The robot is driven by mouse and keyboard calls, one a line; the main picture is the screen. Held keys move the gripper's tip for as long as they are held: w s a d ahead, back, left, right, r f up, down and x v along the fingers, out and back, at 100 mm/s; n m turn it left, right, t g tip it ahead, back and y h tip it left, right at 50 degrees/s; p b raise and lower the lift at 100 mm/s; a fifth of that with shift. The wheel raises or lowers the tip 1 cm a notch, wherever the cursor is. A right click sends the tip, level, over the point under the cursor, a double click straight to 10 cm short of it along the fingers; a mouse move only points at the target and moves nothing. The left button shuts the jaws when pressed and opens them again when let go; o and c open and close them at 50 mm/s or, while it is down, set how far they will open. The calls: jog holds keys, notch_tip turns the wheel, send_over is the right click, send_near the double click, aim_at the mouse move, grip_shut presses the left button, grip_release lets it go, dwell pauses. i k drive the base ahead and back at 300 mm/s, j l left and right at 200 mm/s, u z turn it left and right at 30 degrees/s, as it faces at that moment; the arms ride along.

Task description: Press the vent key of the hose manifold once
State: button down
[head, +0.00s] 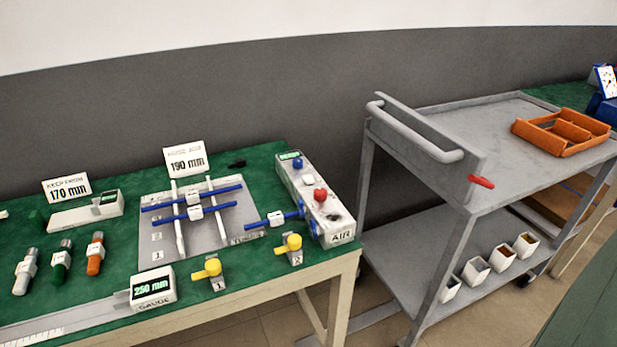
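The hose manifold (335,222) is a long pale box with an "AIR" label, at the right end of the green bench. Its top carries a small green-lit display (290,156), a blue knob (297,164), a white key (309,180) and a red knob (320,195). No lettering marks which one is the vent key. A short blue hose with a white tag (277,219) joins the manifold's left side. My gripper is not in view.
The green bench (110,240) holds a grey rack (215,235) with blue hoses, yellow valves (207,269), a gauge box (152,288) and signs reading 170 mm and 190 mm. A grey cart (470,125) with an orange tray (560,133) stands right, across a floor gap.

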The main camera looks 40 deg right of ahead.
aim_at(308, 179)
jog(key=i+j, duration=0.15)
jog(key=j, duration=0.2)
jog(key=i+j, duration=0.15)
jog(key=j, duration=0.2)
jog(key=z, duration=1.55)
jog(key=i+j, duration=0.75)
jog(key=j, duration=0.2)
